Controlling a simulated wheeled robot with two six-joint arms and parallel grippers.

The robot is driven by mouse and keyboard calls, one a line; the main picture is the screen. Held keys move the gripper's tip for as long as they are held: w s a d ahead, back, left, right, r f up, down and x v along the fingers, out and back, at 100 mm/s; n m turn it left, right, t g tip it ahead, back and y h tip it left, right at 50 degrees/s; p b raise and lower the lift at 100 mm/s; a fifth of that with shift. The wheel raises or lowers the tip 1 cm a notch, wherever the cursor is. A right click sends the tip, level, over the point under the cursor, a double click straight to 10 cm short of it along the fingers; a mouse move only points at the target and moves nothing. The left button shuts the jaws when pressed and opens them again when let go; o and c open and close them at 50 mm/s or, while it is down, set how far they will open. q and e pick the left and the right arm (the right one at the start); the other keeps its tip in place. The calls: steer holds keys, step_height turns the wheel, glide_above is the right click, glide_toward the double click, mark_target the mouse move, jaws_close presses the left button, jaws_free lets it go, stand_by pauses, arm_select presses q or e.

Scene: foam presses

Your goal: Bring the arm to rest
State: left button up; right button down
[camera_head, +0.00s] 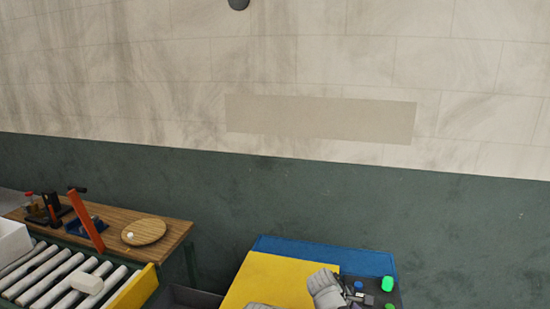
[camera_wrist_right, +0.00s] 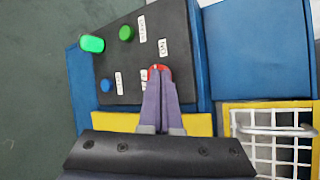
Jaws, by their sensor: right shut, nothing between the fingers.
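My right gripper (camera_wrist_right: 157,72) is shut and empty in the right wrist view. Its two fingertips lie together over a red button (camera_wrist_right: 154,70) on a dark control panel (camera_wrist_right: 130,55), partly covering it; I cannot tell whether they touch. In the head view my right arm's grey end (camera_head: 325,286) is at the bottom, above the yellow top of the press (camera_head: 265,280) and beside the panel. The fingertips are not clear there. My left gripper is not in view.
A white wire grid (camera_wrist_right: 285,155) is at the right. A roller conveyor (camera_head: 50,275) and wooden bench (camera_head: 120,222) stand at left.

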steer(key=s+a+f+m+g+y, duration=0.3)
steer(key=s+a+m, duration=0.4)
steer(key=s+a, duration=0.8)
steer(key=a+f+y, duration=0.1)
steer(key=a+y, duration=0.1)
steer(key=shift+s+a+f+y, duration=0.2)
steer(key=shift+s+a+y, duration=0.05)
steer(key=shift+a+y, duration=0.15)
